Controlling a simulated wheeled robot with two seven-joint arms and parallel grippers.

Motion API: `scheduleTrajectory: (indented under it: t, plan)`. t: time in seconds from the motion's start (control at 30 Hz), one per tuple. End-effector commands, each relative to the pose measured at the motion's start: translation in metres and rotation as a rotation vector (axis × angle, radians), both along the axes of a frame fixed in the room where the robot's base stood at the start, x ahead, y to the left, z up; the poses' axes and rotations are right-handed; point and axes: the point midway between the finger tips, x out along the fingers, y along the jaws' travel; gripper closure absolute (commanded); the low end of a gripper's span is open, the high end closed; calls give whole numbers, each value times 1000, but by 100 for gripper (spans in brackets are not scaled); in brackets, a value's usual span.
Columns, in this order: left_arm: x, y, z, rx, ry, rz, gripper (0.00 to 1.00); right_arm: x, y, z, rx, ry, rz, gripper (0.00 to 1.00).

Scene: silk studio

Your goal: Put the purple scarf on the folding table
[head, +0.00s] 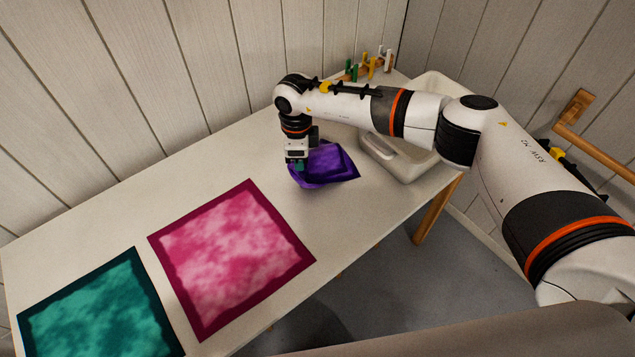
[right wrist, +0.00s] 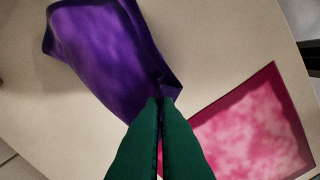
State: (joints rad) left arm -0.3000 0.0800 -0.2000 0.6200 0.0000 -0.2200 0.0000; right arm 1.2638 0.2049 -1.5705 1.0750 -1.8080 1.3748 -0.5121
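The purple scarf (head: 322,161) lies partly bunched on the white folding table (head: 200,155), between the pink scarf and the white basin. My right gripper (head: 296,166) points down at the scarf's left edge. In the right wrist view its green fingertips (right wrist: 160,100) are together, with a pinched corner of the purple scarf (right wrist: 105,50) between them, and the fabric is puckered there. The rest of the scarf spreads away from the fingers. My left gripper is in neither view.
A pink scarf (head: 230,255) and a teal scarf (head: 95,310) lie flat at the left and front of the table. A white basin (head: 400,160) stands right of the purple scarf. Small coloured pegs on a wooden rack (head: 368,68) stand at the back. Bare table lies behind the pink scarf.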

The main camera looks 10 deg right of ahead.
Motion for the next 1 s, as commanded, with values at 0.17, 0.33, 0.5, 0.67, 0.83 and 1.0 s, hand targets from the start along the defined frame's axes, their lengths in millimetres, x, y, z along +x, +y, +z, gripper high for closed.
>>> scheduleTrajectory:
  t: [0.17,0.33,0.5,0.67,0.83,1.0]
  plan:
    - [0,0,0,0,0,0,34,-12,26,-25,-1,1,2,100]
    - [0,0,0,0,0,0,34,-22,49,-47,-1,1,2,100]
    - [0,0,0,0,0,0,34,-31,69,-66,-1,1,1,100]
    - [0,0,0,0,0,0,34,-36,81,-79,-1,0,0,100]
    - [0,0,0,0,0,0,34,-38,86,-83,-1,-1,-1,100]
    - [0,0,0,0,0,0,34,-38,87,-84,-1,-1,0,100]
